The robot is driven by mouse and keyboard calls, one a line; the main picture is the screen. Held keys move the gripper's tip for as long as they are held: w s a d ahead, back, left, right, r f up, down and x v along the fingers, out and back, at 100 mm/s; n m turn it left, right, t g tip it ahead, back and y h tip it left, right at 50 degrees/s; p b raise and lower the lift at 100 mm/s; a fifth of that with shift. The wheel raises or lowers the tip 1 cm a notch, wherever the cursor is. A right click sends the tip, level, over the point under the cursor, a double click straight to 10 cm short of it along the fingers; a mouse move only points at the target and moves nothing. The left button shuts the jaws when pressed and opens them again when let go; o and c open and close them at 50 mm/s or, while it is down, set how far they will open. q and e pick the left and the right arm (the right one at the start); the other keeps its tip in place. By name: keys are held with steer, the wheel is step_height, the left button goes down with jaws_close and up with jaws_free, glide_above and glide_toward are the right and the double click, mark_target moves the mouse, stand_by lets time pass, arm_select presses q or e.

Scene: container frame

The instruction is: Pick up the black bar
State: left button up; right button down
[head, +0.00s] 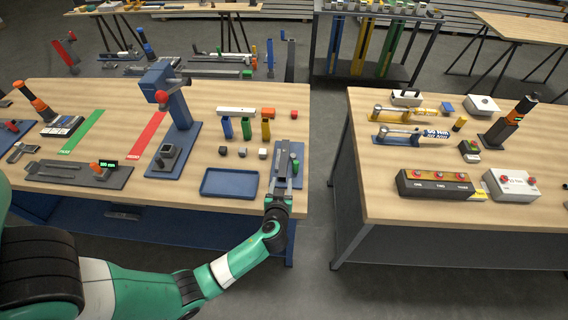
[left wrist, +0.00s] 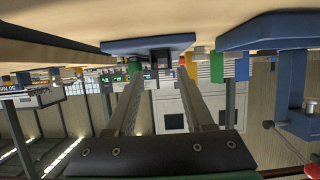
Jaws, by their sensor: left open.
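My left gripper (head: 283,172) is over the right front of the left table, at a blue base plate (head: 299,152) with a small green part on it. In the left wrist view my left gripper (left wrist: 160,82) has its two fingers apart, with nothing clearly held between them. Beyond the fingertips a dark block (left wrist: 160,56) shows against the blue plate (left wrist: 120,45) in that upside-down view. I cannot tell whether this block is the black bar. The fingers hide part of the plate in the head view. My right gripper is not in view.
A blue tray (head: 229,194) lies just left of my gripper. Several small cubes sit behind it, with a white bar (head: 236,111) and coloured uprights farther back. A blue stand (head: 176,105) rises farther left. A gap separates this table from the right table (head: 400,206).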

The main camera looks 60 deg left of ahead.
mark_target(282, 175)
arm_select(q)
steer(key=shift+w+a+f+b, duration=0.3)
steer(key=shift+a+f+b, duration=0.35)
steer(key=shift+b, duration=0.55)
steer(key=a, duration=0.1)
steer(key=w+a, duration=0.1)
steer(key=a, duration=0.1)
steer(key=shift+w+f, duration=0.15)
steer(key=shift+w, duration=0.2)
jaws_close()
